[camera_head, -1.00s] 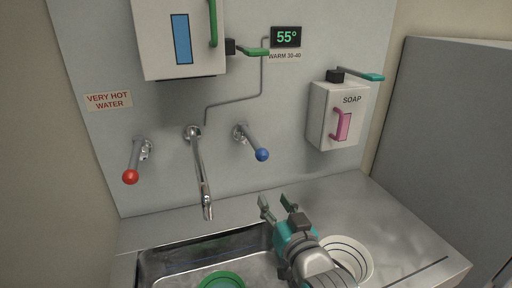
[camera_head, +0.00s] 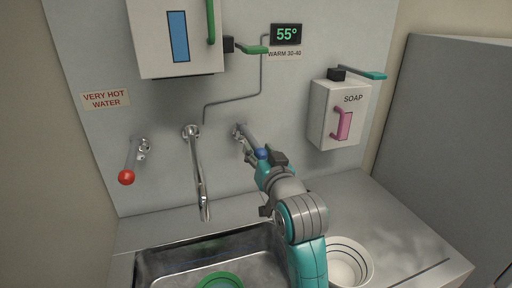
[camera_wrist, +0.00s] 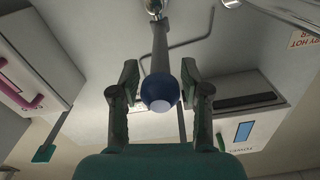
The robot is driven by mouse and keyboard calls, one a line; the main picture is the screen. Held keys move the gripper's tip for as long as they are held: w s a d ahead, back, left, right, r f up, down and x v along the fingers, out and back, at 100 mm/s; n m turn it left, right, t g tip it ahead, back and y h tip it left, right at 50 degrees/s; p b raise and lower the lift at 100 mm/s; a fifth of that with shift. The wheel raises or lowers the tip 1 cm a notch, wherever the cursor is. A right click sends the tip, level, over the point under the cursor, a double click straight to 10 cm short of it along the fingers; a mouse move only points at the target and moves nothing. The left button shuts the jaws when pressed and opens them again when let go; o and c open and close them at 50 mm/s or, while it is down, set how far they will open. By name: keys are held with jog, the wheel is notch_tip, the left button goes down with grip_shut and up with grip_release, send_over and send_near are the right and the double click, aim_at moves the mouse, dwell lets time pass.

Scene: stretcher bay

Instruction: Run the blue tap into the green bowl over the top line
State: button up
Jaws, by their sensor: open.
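The blue tap is a grey lever (camera_head: 249,139) with a blue ball end (camera_head: 262,153), fixed to the wall right of the spout (camera_head: 198,170). My gripper (camera_head: 256,162) is at this lever's ball end. In the wrist view the blue ball (camera_wrist: 160,92) sits between the two open fingers, with a gap visible on each side. The green bowl (camera_head: 222,279) stands in the sink below the spout, cut off by the picture's lower edge. Its lines and any water level cannot be made out. No water stream shows at the spout.
A red-ended lever (camera_head: 127,177) is left of the spout by a "VERY HOT WATER" sign (camera_head: 106,100). A display (camera_head: 286,34) reads 55°. A soap box (camera_head: 335,112) hangs at right. A white ringed bowl (camera_head: 358,258) is on the counter. A dispenser (camera_head: 157,40) hangs above.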

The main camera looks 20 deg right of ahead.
aim_at(250, 138)
jog(key=shift+w, duration=1.2)
grip_shut()
